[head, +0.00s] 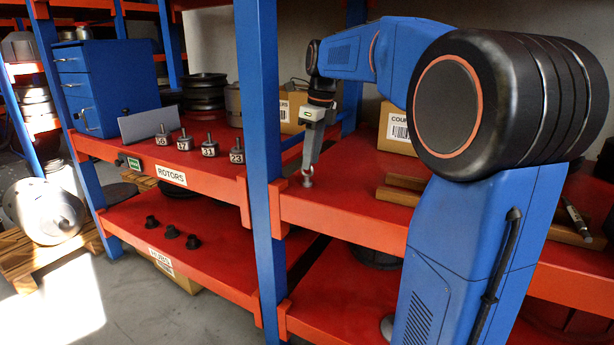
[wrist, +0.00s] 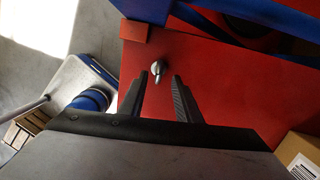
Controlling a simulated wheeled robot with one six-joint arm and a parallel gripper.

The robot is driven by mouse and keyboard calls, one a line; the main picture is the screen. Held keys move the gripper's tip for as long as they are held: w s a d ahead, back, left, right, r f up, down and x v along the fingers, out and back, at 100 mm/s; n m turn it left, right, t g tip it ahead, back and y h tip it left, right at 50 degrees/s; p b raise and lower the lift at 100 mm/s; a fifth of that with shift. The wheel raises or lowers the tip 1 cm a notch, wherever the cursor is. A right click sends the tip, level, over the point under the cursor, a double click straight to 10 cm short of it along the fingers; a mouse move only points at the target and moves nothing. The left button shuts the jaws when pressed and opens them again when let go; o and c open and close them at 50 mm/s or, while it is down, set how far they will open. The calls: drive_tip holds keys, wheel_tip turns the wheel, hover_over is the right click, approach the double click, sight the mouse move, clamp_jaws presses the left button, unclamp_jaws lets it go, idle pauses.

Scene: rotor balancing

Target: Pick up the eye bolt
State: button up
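The eye bolt (wrist: 158,67) is a small grey metal piece on the red shelf, seen in the wrist view between and slightly beyond my fingertips. In the head view it shows as a small grey shape (head: 307,181) below my gripper (head: 309,167), which points down at the shelf. In the wrist view my gripper (wrist: 159,77) has its two dark fingers apart, one on each side of the bolt. A gap shows between the bolt and each finger. The exact height of the fingertips over the shelf is hard to tell.
A blue upright (head: 262,150) stands left of the gripper. Numbered weights (head: 185,141) stand on the left shelf by a blue cabinet (head: 105,85). Cardboard boxes (head: 394,122) are behind. A wooden rail (head: 400,194) lies to the right. The red shelf around the bolt is mostly clear.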

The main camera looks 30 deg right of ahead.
sight(307, 181)
drive_tip(key=shift+w+a+f, duration=0.15)
drive_tip(key=shift+f, duration=0.55)
drive_tip(key=shift+w+a+f, duration=0.1)
drive_tip(key=shift+a+f, duration=0.05)
drive_tip(key=shift+f, duration=0.55)
drive_tip(key=shift+w+a+f, duration=0.15)
drive_tip(key=shift+f, duration=0.55)
clamp_jaws()
drive_tip(key=shift+r, duration=0.15)
